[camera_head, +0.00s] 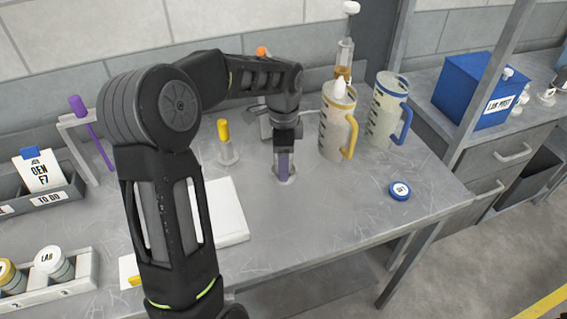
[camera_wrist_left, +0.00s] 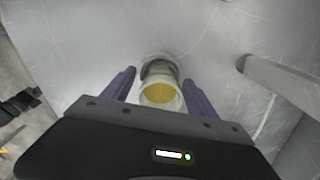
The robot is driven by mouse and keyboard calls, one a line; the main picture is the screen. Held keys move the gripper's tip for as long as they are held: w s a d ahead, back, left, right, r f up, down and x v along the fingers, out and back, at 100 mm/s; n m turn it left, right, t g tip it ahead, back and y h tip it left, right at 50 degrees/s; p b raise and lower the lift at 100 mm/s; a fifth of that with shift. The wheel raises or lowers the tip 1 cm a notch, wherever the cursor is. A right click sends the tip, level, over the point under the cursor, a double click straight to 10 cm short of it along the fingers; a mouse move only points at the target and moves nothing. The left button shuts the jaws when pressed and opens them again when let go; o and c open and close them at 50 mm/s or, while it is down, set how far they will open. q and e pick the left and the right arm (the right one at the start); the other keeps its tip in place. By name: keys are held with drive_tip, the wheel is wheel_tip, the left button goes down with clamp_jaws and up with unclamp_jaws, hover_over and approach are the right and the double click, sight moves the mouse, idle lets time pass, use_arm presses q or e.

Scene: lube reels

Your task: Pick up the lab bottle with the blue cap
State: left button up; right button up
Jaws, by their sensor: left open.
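My left gripper (camera_head: 283,160) points down at the back middle of the bench. In the left wrist view its two purple fingers (camera_wrist_left: 160,80) are apart, one on each side of a small pale vessel (camera_wrist_left: 159,70) with a round yellow top (camera_wrist_left: 158,93). I cannot tell whether the fingers touch it. In the head view the gripper mostly hides this vessel; only its pale base (camera_head: 287,178) shows. A round blue cap-like piece with a white label (camera_head: 400,190) lies at the bench's right side. I see no bottle under it. My right gripper is not in view.
A yellow-topped piece (camera_head: 226,150) stands left of my gripper. A yellow-handled jug (camera_head: 334,125) and a blue-handled jug (camera_head: 384,108) stand to its right. A rack with LAB-labelled jars (camera_head: 75,283) is at front left. A blue box (camera_head: 470,88) sits far right. The bench's front right is clear.

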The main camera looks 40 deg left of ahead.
use_arm(q)
clamp_jaws()
idle(0.7)
